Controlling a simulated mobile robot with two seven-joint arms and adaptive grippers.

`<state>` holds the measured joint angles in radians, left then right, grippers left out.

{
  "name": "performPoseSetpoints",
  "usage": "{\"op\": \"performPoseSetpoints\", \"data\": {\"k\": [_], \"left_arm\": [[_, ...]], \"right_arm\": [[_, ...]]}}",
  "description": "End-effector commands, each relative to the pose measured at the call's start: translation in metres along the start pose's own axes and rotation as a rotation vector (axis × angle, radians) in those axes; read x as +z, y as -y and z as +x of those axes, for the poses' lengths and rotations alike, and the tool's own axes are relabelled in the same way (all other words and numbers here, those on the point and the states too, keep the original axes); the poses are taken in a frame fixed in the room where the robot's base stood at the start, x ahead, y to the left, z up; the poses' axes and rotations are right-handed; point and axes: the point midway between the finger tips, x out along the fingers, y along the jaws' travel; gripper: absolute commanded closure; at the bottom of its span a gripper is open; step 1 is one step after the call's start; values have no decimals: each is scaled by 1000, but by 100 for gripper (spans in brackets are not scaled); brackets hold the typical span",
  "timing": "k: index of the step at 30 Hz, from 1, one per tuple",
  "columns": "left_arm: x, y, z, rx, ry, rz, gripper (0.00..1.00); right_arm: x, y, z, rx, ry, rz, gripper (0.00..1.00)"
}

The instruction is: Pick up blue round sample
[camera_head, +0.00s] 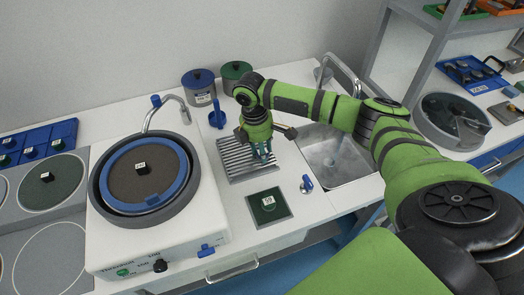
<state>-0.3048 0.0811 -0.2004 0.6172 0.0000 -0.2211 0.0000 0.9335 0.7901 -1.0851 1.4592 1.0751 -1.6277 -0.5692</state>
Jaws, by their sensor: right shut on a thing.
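My right gripper (263,152) points down over the grey ribbed rack (233,160), near the middle of the counter. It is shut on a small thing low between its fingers. The fingers hide most of that thing, so I cannot make out its shape or colour, nor whether it touches the rack. I cannot pick out the blue round sample clearly anywhere else. My left gripper is out of view.
A polishing machine (185,228) stands left of the rack, with a dark labelled sample (141,168) on its disc. A green mat (283,211) lies in front. Two lidded pots (199,90) stand behind; a sink (350,172) is right.

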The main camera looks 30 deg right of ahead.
Motion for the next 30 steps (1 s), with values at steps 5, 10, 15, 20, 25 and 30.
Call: {"op": "performPoseSetpoints", "data": {"k": [5,10,15,20,25,30], "left_arm": [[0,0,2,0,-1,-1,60],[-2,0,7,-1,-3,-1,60],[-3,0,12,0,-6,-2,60],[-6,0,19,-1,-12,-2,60],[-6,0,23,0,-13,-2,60],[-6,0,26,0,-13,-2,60]], "right_arm": [[0,-1,-7,2,-2,1,100],[2,-1,-26,4,-3,1,100],[26,8,-48,2,2,2,100],[64,25,-67,3,2,4,100],[94,40,-83,2,1,3,100],[112,49,-93,0,1,1,100]]}}
